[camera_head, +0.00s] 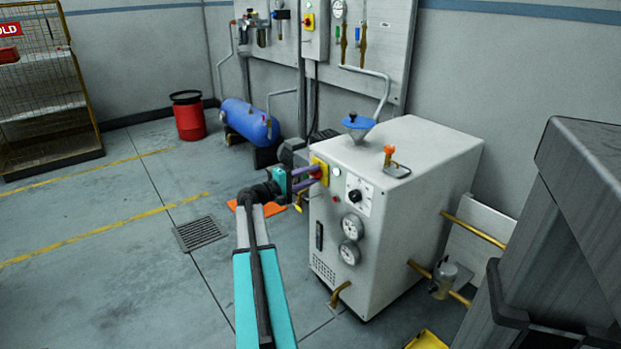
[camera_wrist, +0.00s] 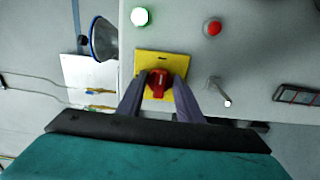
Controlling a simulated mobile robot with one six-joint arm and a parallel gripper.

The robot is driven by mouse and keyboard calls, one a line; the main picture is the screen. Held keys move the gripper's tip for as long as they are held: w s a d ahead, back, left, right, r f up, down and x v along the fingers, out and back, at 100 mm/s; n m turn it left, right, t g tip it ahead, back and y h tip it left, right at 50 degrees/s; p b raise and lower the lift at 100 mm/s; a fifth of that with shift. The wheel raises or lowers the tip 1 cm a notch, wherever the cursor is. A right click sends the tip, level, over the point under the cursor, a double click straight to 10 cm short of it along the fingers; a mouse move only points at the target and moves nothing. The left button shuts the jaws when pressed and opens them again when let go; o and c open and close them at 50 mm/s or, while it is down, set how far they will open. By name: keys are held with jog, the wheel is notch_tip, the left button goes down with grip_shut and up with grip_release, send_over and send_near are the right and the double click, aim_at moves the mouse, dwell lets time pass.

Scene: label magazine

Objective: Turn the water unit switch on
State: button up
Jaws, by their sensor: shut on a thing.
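The water unit is a pale grey box (camera_head: 430,170) standing right of centre in the head view. Its switch is a red rotary knob (camera_wrist: 159,80) on a yellow plate (camera_wrist: 174,62). In the head view the yellow plate (camera_head: 319,163) sits at the upper left of the unit's front. My gripper (camera_head: 315,172) reaches it from the left. In the wrist view my gripper (camera_wrist: 157,88) has its two fingers on either side of the red knob, shut on it. Part of the knob is hidden between the fingers, and its switch position cannot be read.
Beside the switch are a white lamp (camera_wrist: 140,16), a red button (camera_wrist: 213,28) and a small lever (camera_wrist: 219,90). A black selector dial (camera_head: 355,196) and gauges (camera_head: 352,227) are on the same front. A blue funnel (camera_head: 357,121) stands on top. Open floor lies left.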

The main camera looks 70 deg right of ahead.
jog(key=shift+w+d+r, duration=0.1)
jog(key=shift+r, duration=0.05)
jog(key=o, duration=1)
jog(key=shift+c, duration=0.2)
jog(key=shift+o, duration=0.3)
jog(key=p+v, duration=0.2)
jog(key=v, duration=1.1)
jog(key=shift+a+p, duration=0.3)
jog(key=shift+a, duration=0.1)
jog(key=shift+w, duration=0.1)
